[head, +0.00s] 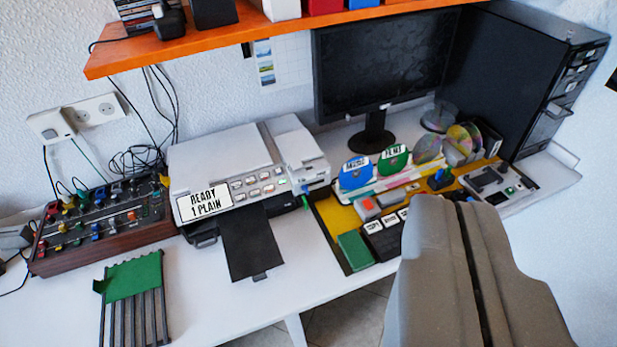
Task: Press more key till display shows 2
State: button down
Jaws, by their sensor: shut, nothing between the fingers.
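The white printer (220,155) stands on the desk left of centre. Its display (205,201) reads "READY 1 PLAIN". A block of small light keys (258,184) sits right of the display on the printer's front panel. The key labels are too small to read, so I cannot tell which is the more key. My gripper (458,204) is large and grey at the lower right. Its two fingers are together with nothing between them. It appears well to the right of the printer and hides part of the desk's right side.
A dark paper tray (250,242) sticks out from the printer. A knobbed wooden panel (105,222) stands to the left. A yellow tray (343,217) with discs and blocks lies to the right, below a black monitor (385,60). An orange shelf (215,48) hangs above.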

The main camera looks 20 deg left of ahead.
aim_at(251, 180)
jog(key=z, duration=2.35)
jog(key=k, duration=1.15)
jog(key=u, duration=2.4)
jog(key=i, duration=0.85)
